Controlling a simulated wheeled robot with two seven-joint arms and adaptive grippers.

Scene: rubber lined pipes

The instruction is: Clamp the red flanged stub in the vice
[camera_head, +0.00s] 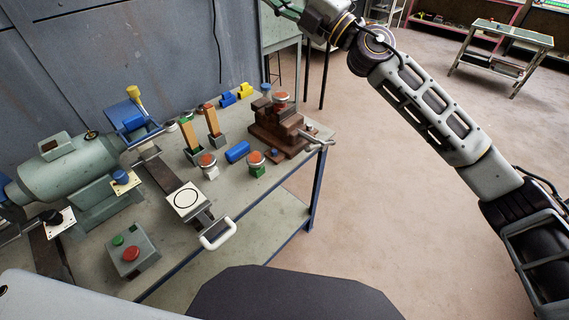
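The brown vice (272,128) stands at the far right end of the workbench, its handle pointing to the right. A round piece with a red top and pale rim (281,97) shows at the top of the vice; I cannot tell whether it is clamped or behind the jaws. A small red piece (206,107) lies at the back of the bench, near blue and yellow ones. I cannot tell for sure which is the red flanged stub. My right arm reaches from the right edge to the top edge, its gripper cut off above. My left gripper is out of view.
The bench (233,190) also carries a green motor machine (65,175), a button box (132,251), two red-topped pieces (207,160) (257,158), a blue cylinder (238,152) and upright orange-brown sticks (211,121). A grey wall stands behind.

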